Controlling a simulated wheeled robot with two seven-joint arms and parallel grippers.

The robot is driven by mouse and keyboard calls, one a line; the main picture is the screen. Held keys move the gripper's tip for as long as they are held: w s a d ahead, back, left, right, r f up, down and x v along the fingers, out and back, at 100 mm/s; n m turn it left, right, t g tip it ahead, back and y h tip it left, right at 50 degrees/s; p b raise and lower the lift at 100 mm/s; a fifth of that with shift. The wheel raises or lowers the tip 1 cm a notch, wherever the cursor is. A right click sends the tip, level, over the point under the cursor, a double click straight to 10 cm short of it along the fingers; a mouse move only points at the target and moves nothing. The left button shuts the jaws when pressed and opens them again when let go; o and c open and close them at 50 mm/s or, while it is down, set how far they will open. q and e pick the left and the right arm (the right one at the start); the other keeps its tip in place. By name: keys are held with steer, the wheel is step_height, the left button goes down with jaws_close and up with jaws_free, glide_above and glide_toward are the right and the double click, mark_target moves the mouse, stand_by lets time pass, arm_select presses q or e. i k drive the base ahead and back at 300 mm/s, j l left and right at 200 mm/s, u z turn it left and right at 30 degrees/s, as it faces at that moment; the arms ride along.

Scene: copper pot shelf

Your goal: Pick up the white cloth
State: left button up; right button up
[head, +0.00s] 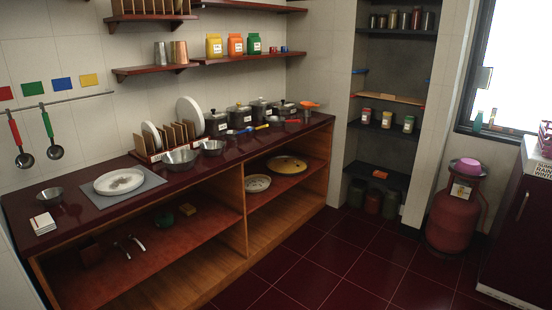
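A small white folded item (43,223), which looks like the white cloth, lies flat on the dark red countertop (90,212) at its near left end. It has a tan or brownish edge or stripe; its details are too small to tell. A metal bowl (50,196) stands just behind it, and a white plate (119,181) on a grey square mat (150,182) lies to its right. Nothing covers the white item. Neither of my grippers shows in the head view.
Steel bowls (181,160), a plate rack (150,158) and several dark pots (239,117) stand farther along the counter. Open shelves (170,245) lie below it. A red gas cylinder (454,217) stands at right. The tiled floor (330,262) before the counter is clear.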

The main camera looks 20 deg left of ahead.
mark_target(43, 224)
steer(key=i+u, duration=0.4)
steer(key=i, duration=0.2)
steer(key=i+l+u, duration=0.35)
steer(key=i, duration=0.2)
steer(key=i+u, duration=0.25)
steer(key=u, duration=0.15)
steer(key=i+u, duration=0.2)
steer(key=u, duration=0.2)
steer(key=i+l+u, duration=0.15)
steer(key=u, duration=0.25)
steer(key=i+l+u, duration=0.2)
steer(key=u, duration=0.2)
steer(key=i+l+u, duration=0.3)
steer(key=u, duration=0.15)
steer(key=i+l+u, duration=0.25)
steer(key=u, duration=0.25)
steer(key=i+l+u, duration=0.1)
steer(key=l+u, duration=0.45)
steer(key=l, duration=0.15)
steer(key=i+l+u, duration=0.1)
steer(key=l, duration=0.2)
